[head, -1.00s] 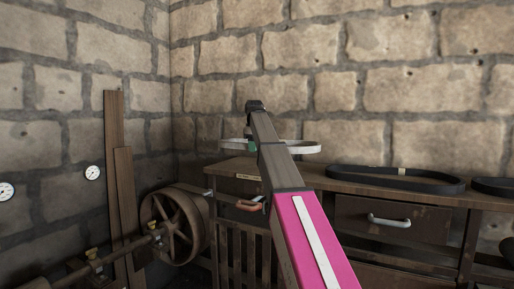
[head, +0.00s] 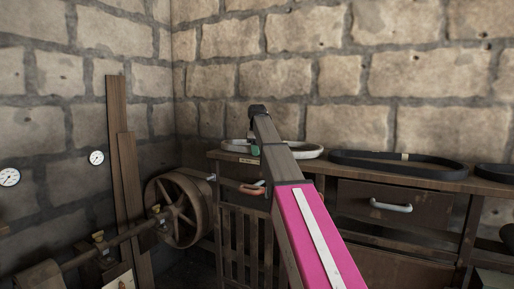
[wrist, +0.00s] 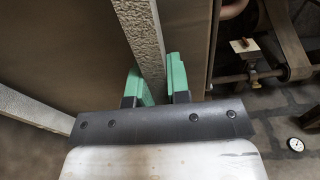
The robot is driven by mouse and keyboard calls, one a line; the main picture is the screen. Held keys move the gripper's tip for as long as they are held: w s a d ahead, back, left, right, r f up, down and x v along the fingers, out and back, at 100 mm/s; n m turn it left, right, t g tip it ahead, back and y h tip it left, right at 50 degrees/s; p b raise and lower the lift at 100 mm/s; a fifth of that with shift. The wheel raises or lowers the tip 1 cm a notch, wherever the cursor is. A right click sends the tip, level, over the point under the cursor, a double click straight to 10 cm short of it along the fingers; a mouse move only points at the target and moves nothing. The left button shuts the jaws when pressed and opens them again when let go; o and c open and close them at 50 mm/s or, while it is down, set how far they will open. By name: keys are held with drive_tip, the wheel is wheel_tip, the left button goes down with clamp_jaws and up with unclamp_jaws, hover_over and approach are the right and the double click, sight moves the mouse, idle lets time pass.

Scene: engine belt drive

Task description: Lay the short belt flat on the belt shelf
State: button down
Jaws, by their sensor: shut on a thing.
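The short belt, a pale grey loop (head: 308,152), is at the left end of the belt shelf (head: 340,174), a dark wooden bench top. My gripper (head: 254,149) is shut on the belt's near side. In the wrist view, the green fingertips (wrist: 160,82) sit on either side of one belt strand (wrist: 143,32). The opposite strand (wrist: 30,109) shows at the left, over the brown shelf top (wrist: 60,45). The belt looks level and very low over the shelf. I cannot tell whether it touches. My arm hides part of the loop.
A large black belt (head: 390,165) lies on the shelf right of the short belt, with another black belt (head: 494,171) farther right. A stone wall (head: 345,75) stands behind. A spoked wheel (head: 180,210) on a shaft is left of the shelf. A drawer (head: 400,212) is below.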

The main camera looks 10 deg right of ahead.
drive_tip(key=shift+f, duration=0.1)
idle(0.4)
drive_tip(key=c, duration=1)
unclamp_jaws()
